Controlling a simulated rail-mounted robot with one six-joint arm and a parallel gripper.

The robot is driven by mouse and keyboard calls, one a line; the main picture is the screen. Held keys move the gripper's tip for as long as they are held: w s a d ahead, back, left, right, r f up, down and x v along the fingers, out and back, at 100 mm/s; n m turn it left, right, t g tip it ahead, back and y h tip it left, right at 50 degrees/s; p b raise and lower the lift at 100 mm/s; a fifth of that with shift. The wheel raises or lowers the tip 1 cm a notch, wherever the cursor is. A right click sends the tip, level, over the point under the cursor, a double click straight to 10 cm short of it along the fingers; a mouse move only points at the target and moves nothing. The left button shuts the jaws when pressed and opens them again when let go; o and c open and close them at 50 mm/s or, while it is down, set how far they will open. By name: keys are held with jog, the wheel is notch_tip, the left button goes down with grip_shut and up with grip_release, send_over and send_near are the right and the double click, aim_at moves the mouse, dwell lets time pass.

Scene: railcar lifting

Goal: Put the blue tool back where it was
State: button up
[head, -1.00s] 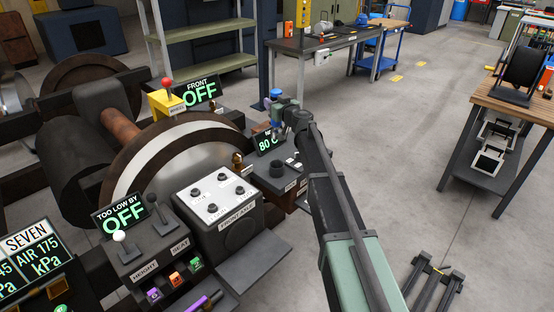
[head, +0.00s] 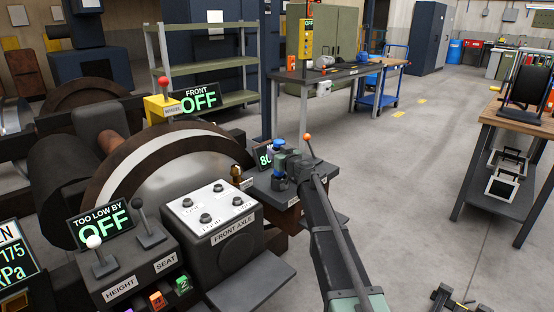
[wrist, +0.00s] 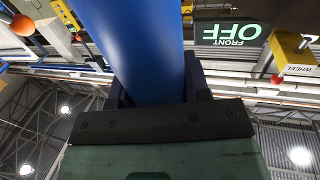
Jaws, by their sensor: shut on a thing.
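My gripper (head: 279,160) is shut on the blue tool (head: 277,142), whose blue top stands just above the jaws. In the wrist view the blue tool (wrist: 146,45) fills the space between the two dark fingers (wrist: 155,88). A dark round cup (head: 278,183) stands on the small console directly below the gripper. The gripper is very close above it. The tool's lower end is hidden, so I cannot tell whether it is inside the cup.
The front axle box (head: 212,205) and lever console (head: 140,265) are further left.

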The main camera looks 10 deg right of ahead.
jog(key=shift+f, duration=0.1)
jog(key=o, duration=1.1)
